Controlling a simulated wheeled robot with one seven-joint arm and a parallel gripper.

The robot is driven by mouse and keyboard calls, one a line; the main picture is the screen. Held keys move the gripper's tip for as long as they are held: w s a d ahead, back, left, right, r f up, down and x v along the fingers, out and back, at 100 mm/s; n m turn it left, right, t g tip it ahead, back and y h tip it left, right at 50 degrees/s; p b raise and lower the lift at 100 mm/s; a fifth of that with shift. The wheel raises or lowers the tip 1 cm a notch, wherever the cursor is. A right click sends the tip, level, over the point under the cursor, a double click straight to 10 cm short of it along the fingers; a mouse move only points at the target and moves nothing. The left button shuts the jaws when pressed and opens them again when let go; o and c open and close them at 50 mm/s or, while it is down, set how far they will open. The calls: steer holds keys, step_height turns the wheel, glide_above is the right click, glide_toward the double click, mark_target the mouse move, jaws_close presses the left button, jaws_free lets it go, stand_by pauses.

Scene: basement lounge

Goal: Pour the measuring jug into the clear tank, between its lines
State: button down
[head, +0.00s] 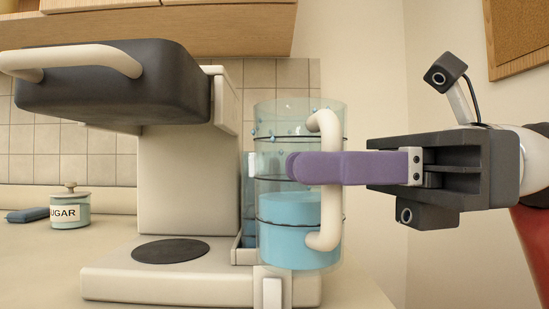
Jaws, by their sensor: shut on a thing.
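The measuring jug (290,240) is a clear cylinder with dark rings and a thick cream handle (327,228) on its right. It looks upright, with light blue liquid in its lower part. Small blue drops show around its upper part; I cannot tell if they are inside or behind it. My gripper (292,167) reaches in from the right with purple fingers across the handle, shut on the jug. The clear tank (249,215) seems to be the narrow clear part beside the machine, with some blue low in it. The jug hides most of it, including any lines.
A cream coffee machine (180,185) with a dark top and cream bar handle stands left of the jug, with a round black plate (171,251) on its base. A sugar jar (70,207) and a dark blue item (27,215) sit on the counter at far left. A wooden cabinet hangs above.

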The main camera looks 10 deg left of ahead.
steer(key=shift+r+p, duration=2.4)
steer(key=shift+r, duration=0.15)
